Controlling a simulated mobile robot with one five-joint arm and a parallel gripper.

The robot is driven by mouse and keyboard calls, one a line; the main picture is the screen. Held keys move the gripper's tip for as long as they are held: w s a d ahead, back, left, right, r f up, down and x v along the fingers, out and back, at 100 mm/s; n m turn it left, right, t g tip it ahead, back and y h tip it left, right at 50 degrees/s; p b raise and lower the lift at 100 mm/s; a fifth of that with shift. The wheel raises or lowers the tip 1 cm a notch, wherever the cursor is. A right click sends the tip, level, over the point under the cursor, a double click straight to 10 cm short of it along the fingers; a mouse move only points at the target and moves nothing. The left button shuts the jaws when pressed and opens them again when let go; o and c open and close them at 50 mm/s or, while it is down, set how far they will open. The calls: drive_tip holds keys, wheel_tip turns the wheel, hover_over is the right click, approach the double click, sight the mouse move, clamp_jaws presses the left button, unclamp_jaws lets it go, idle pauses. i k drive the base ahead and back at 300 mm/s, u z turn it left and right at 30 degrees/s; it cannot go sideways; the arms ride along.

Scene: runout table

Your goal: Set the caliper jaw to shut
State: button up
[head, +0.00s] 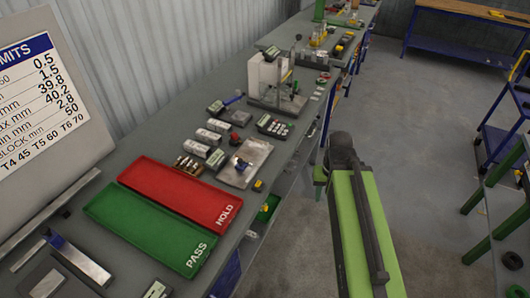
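I cannot clearly make out the caliper or its jaw. A small dark instrument with a pale display and a blue part (230,110) lies beyond the trays near the wall; I cannot tell if it is the caliper. A metal piece with a long silver bar and a blue part (80,261) lies at the lower left of the bench. Whether any jaw is open or shut is too small to tell. My gripper is not recognisable in the head view.
On the grey bench (110,160) lie a red HOLD tray (178,192) and a green PASS tray (150,228), both empty. Several small blocks, a metal plate (245,162) and a white-backed stand (268,78) lie beyond. A limits board (45,110) stands left. The floor (430,120) at right is partly clear.

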sight(243, 163)
drive_tip(key=z, duration=0.2)
drive_tip(key=k, duration=1.4)
drive_tip(key=u, duration=0.65)
drive_tip(key=i, duration=1)
drive_tip(key=z, duration=0.05)
